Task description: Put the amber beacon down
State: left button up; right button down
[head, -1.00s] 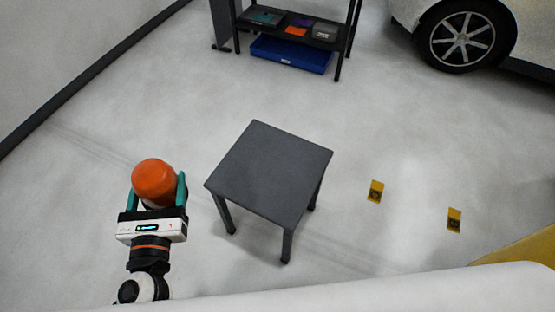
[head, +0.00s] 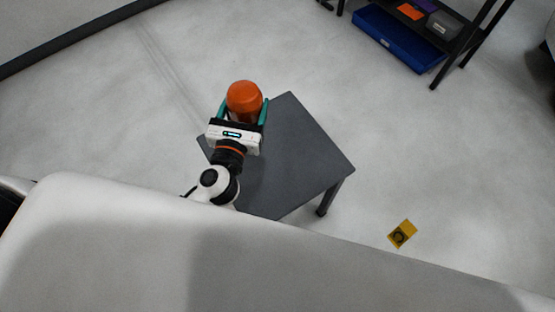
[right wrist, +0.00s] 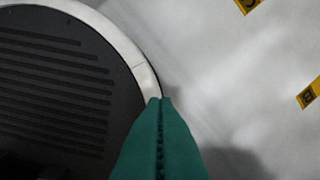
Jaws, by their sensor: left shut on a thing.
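The amber beacon (head: 245,96), an orange rounded cap on a paler lower part, is in the head view. My left gripper (head: 244,108) is shut on it, with a teal finger on each side. The beacon appears over the far left edge of a dark grey square table (head: 300,150); I cannot tell its height above the tabletop. The gripper and arm hide part of the table's left side. My right gripper (right wrist: 160,105) shows in the right wrist view, its teal fingers together with nothing visible between them.
A black shelf rack with a blue bin (head: 395,38) stands at the back right. A yellow marker (head: 402,234) lies on the floor right of the table. The visible tabletop right of my left arm is bare. Pale floor around the table is mostly clear.

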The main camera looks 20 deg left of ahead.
pick_arm(q)
jog(key=w+d+f+b, duration=0.1)
jog(key=w+f+b, duration=0.3)
jog(key=f+b, duration=0.55)
pick_arm(e)
jog(key=w+a+f+b, duration=0.15)
jog(key=w+f, duration=0.35)
jog(key=f, duration=0.5)
pick_arm(q)
jog(key=b, duration=0.3)
send_over(274, 152)
notch_tip(274, 152, down, 12)
jog(key=r, duration=0.1)
notch_tip(274, 152, down, 3)
jog(key=shift+f+b, duration=0.15)
jog(key=shift+b, duration=0.8)
jog(key=shift+f, duration=0.25)
notch_tip(274, 152, down, 3)
jog(key=b, duration=0.3)
jog(key=shift+f, duration=0.2)
pick_arm(e)
jog(key=w+r+t, duration=0.1)
jog(key=w+r, duration=0.3)
jog(key=r, duration=0.7)
jog(key=w+r+t, duration=0.1)
jog(key=w+r, duration=0.4)
jog(key=r, duration=0.7)
jog(key=shift+w+a+r, duration=0.15)
jog(key=shift+a+r, duration=0.1)
jog(key=shift+a, duration=0.2)
